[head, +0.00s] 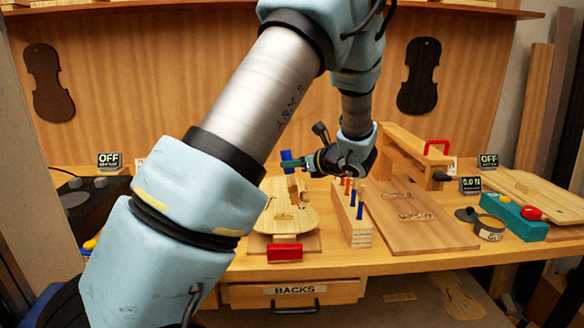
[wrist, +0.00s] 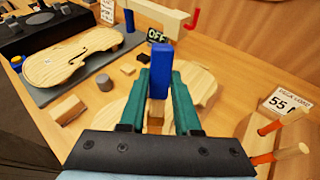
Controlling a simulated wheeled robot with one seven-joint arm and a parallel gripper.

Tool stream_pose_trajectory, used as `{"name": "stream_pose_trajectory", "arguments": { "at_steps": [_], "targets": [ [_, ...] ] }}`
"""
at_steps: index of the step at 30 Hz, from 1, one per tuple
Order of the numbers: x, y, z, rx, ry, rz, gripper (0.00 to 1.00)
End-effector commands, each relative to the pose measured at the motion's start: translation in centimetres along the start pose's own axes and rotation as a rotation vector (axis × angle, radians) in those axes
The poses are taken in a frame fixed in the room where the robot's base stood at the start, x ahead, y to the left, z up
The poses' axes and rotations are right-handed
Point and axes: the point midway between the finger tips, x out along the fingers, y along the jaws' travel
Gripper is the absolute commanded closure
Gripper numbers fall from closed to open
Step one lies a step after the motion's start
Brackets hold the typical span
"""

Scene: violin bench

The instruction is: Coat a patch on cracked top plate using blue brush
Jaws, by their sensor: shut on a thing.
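My gripper (head: 305,163) is shut on the blue brush (head: 287,157), above the far end of a pale violin plate with f-holes (head: 283,216). In the wrist view, the blue part of the brush (wrist: 160,72) stands between the green fingers (wrist: 159,88), with a wooden part lower between them. I cannot make out the bristles. The pale plate beneath (wrist: 204,88) is partly covered by the gripper. I cannot tell a crack on either plate.
A wooden rack (head: 352,226) with red and blue handles stands just right of the plate. A red block (head: 285,253) is at the plate's near end. A wooden board (head: 425,228), a tin (head: 489,229) and a teal box (head: 513,218) are farther right. My arm hides the bench's left part.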

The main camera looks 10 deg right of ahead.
Motion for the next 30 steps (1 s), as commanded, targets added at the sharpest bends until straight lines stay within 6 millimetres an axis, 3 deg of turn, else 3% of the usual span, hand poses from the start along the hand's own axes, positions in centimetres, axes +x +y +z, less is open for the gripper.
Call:
{"name": "stream_pose_trajectory", "arguments": {
  "at_steps": [15,30],
  "targets": [
    [-1.0,-0.3,4.8,-0.004,-0.001,0.007,1.0],
    [-0.9,-0.4,4.8,-0.003,0.0,0.008,1.0]
  ]
}}
